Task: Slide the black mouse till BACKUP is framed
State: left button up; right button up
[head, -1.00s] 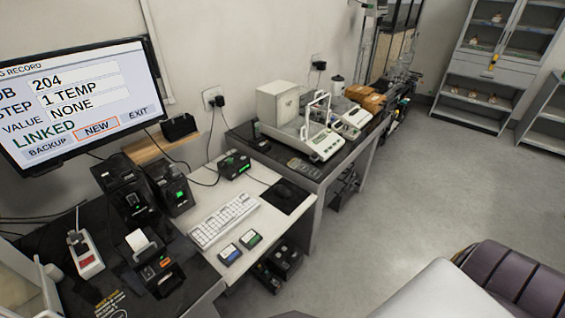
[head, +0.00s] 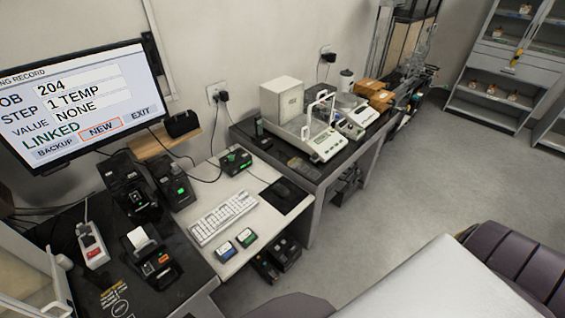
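The black mouse (head: 282,189) lies on a black mouse pad (head: 296,204) at the right end of the white desk. Its outline is hard to tell from the pad. The monitor (head: 78,98) at upper left shows job 204, step 1 TEMP, value NONE and LINKED. On its bottom row, BACKUP (head: 55,147), NEW (head: 103,130) and EXIT stand side by side. An orange frame is around NEW. Neither of my grippers is in view, and nothing touches the mouse.
A white keyboard (head: 223,217) lies left of the mouse pad, with two small devices in front. A label printer (head: 148,254) and black devices stand further left. A dark table with balances (head: 320,143) adjoins behind. Open floor (head: 400,190) lies to the right.

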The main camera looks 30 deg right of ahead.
aim_at(281, 191)
jog(key=l+u, duration=0.25)
jog(key=l, duration=0.8)
jog(key=k+l+u, duration=0.1)
jog(key=l+u, duration=0.15)
jog(key=l, duration=0.8)
